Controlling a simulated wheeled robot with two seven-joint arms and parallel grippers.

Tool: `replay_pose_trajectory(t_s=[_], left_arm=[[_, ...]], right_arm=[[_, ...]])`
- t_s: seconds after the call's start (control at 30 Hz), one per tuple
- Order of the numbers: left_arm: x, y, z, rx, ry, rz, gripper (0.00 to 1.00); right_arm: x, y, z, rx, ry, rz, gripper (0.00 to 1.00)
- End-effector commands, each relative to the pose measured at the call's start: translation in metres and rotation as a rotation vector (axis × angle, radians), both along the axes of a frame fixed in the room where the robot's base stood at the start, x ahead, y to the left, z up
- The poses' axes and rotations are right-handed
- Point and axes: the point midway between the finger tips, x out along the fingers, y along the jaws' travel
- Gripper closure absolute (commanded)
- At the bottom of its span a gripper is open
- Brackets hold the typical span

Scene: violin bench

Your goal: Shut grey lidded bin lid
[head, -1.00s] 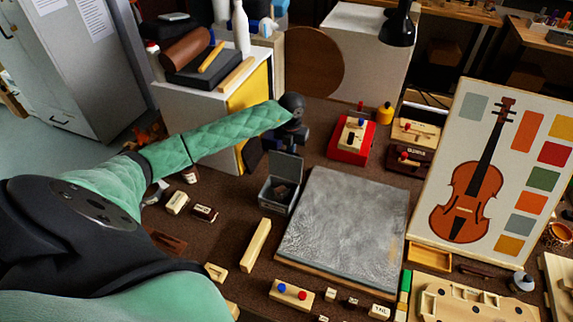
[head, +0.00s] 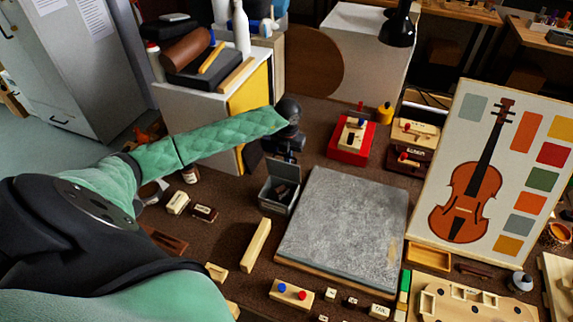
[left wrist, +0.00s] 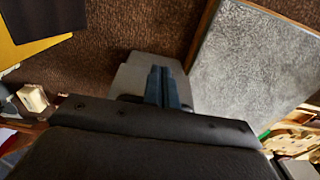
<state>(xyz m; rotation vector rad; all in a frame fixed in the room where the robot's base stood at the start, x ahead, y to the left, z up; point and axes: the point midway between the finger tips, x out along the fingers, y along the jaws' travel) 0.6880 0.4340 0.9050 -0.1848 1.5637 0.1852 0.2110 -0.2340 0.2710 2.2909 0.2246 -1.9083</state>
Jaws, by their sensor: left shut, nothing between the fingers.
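The grey lidded bin (head: 276,197) stands on the brown bench, left of the grey slab. Its lid (head: 285,170) is raised at the back edge, so the bin is open with dark contents inside. My left gripper (head: 287,154) is shut and empty, at the upper edge of the lid on its far side; I cannot tell whether they touch. In the left wrist view the shut fingers (left wrist: 160,84) lie over a grey surface, apparently the lid (left wrist: 133,72). The right gripper is not in view.
A grey slab (head: 345,225) lies just right of the bin. A wooden bar (head: 256,245) and small labelled blocks (head: 204,213) lie in front and to the left. A white cabinet (head: 205,110) stands behind my left forearm. A red box (head: 351,140) is at the back right.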

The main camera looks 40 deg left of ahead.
Motion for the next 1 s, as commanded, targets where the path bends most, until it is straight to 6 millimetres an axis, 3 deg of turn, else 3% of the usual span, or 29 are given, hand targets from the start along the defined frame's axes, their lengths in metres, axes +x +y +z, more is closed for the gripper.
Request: replay_pose_trajectory(t_s=[1.0], left_arm=[[-0.032, -0.008, 0.0, 0.0, 0.0, 0.0, 1.0]], right_arm=[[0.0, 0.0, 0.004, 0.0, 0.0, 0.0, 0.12]])
